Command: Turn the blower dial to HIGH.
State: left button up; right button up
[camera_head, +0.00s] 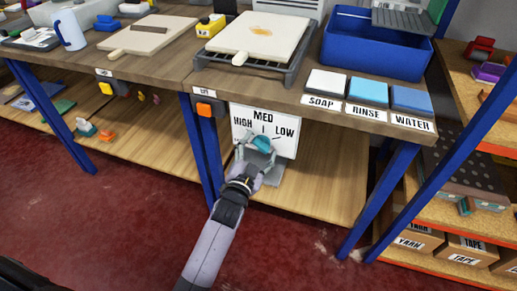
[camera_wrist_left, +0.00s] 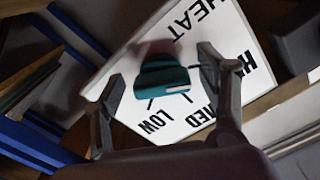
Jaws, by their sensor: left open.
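The teal dial (camera_head: 262,143) sits on a white panel (camera_head: 283,122) marked HIGH, MED and LOW, under the workbench. In the left wrist view the dial (camera_wrist_left: 162,78) is a thick bar with tick lines fanning out toward the printed words. HEAT is printed on the panel (camera_wrist_left: 130,60) there. I cannot tell which mark the dial points to. My left gripper (camera_head: 257,153) is open, with its fingers on either side of the dial. In the left wrist view, gaps show between the dial and both fingers, and one finger partly covers HIGH. My right gripper is not in view.
The bench edge overhangs the panel, and blue legs (camera_head: 376,200) stand at either side. An orange switch (camera_head: 205,109) hangs left of it. On the bench are a blue bin (camera_head: 372,45) and SOAP, RINSE and WATER pads. The wooden lower shelf (camera_head: 318,188) is mostly clear.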

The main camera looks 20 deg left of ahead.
pick_arm(q)
jog(key=shift+s, duration=0.1)
jog(key=s, duration=1.2)
jog(key=shift+a, duration=0.2)
jog(key=shift+w, duration=0.1)
